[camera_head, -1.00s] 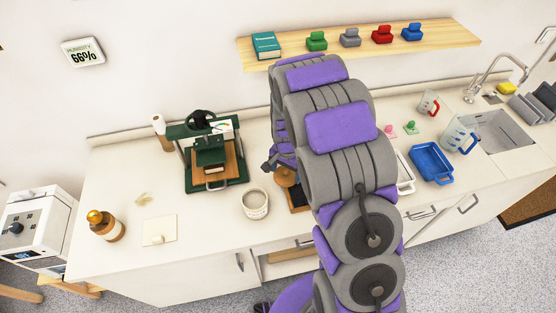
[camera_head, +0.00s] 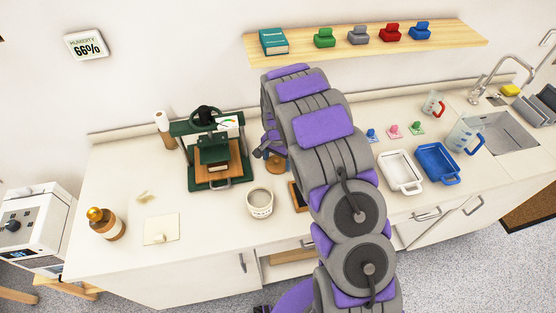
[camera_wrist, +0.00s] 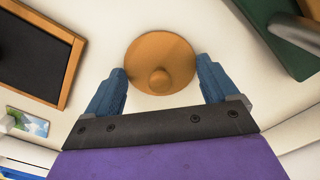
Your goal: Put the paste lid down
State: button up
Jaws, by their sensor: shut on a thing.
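The paste lid is a round orange-brown disc with a knob (camera_wrist: 160,62), between the two blue fingers of my gripper (camera_wrist: 165,88) in the wrist view. My gripper is shut on it at its edges. In the head view the lid (camera_head: 276,164) shows left of my arm, below my gripper (camera_head: 268,150), near the back middle of the counter. I cannot tell whether it touches the counter. A white pot (camera_head: 260,204) with an open top stands in front of it. My arm hides the counter to the right of the lid.
A green press (camera_head: 212,155) stands left of the lid. A dark wood-framed board (camera_head: 298,196) is partly hidden by my arm. White (camera_head: 402,184) and blue (camera_head: 438,164) trays lie to the right. A wooden shelf (camera_head: 370,42) is above. The counter (camera_head: 130,165) has free room at left.

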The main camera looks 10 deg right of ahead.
aim_at(279, 158)
jog(key=shift+a, duration=0.1)
jog(key=shift+d, duration=0.2)
jog(key=o, duration=0.6)
jog(key=shift+d, duration=0.25)
jog(key=shift+o, duration=0.9)
jog(key=shift+d, duration=0.25)
jog(key=shift+a, duration=0.35)
jog(key=shift+a+r, duration=0.25)
jog(key=shift+r, duration=0.4)
notch_tip(279, 158, up, 10)
jog(key=p, duration=0.3)
jog(key=s+d+r+n, duration=0.2)
jog(key=s+r, duration=0.6)
jog(key=r, duration=0.1)
jog(key=s+r+n+g, duration=0.1)
jog(key=s+r+n, duration=0.2)
jog(key=s, duration=1.4)
jog(key=s+a+r+n, duration=0.1)
jog(key=s+r+n, duration=0.2)
jog(key=s, duration=1.4)
jog(key=shift+a+r+n+g, duration=0.2)
jog(key=shift+r+n+g, duration=0.2)
jog(key=shift+r, duration=0.45)
